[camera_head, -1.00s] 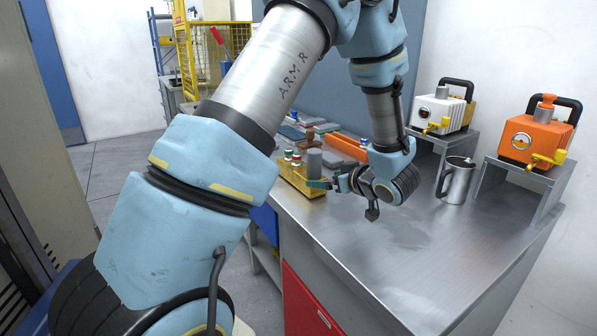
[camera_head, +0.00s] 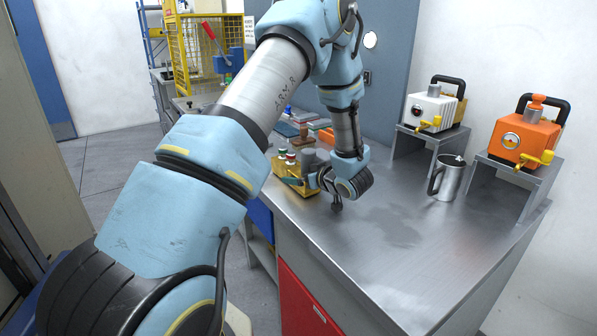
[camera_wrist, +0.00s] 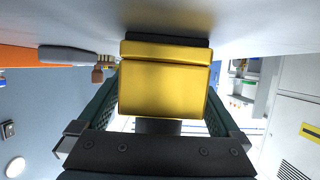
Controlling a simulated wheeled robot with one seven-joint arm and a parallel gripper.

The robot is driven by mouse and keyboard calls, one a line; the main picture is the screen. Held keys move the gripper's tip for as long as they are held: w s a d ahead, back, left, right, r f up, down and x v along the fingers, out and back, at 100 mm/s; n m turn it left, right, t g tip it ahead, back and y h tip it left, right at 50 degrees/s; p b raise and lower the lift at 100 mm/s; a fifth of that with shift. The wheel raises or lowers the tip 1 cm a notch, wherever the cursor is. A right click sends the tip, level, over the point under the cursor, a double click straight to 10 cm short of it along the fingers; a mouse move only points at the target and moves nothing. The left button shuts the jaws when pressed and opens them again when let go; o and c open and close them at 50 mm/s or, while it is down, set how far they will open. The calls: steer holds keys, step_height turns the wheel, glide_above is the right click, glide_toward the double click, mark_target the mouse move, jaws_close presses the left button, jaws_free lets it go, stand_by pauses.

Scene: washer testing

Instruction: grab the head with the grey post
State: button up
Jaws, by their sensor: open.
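The head with the grey post shows in the head view as a yellow block (camera_head: 308,189) with an upright grey cylinder (camera_head: 309,158) on top, on the left part of the metal bench. My gripper (camera_head: 294,182) is at this block, partly hiding it. In the wrist view the yellow block (camera_wrist: 165,88) fills the space between my two open fingers (camera_wrist: 160,105), one on each side. A dark grey piece (camera_wrist: 158,126) shows at the block's lower edge there. I cannot tell whether the fingers touch the block.
Posts with red and green tops (camera_head: 287,156) stand close left of the grey post. A metal mug (camera_head: 446,180) stands right on the bench (camera_head: 385,240). A white unit (camera_head: 437,108) and an orange unit (camera_head: 522,138) sit on metal stands. The bench front is clear.

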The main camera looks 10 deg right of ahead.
jaws_close()
stand_by(0.8)
steer(key=shift+r, duration=0.1)
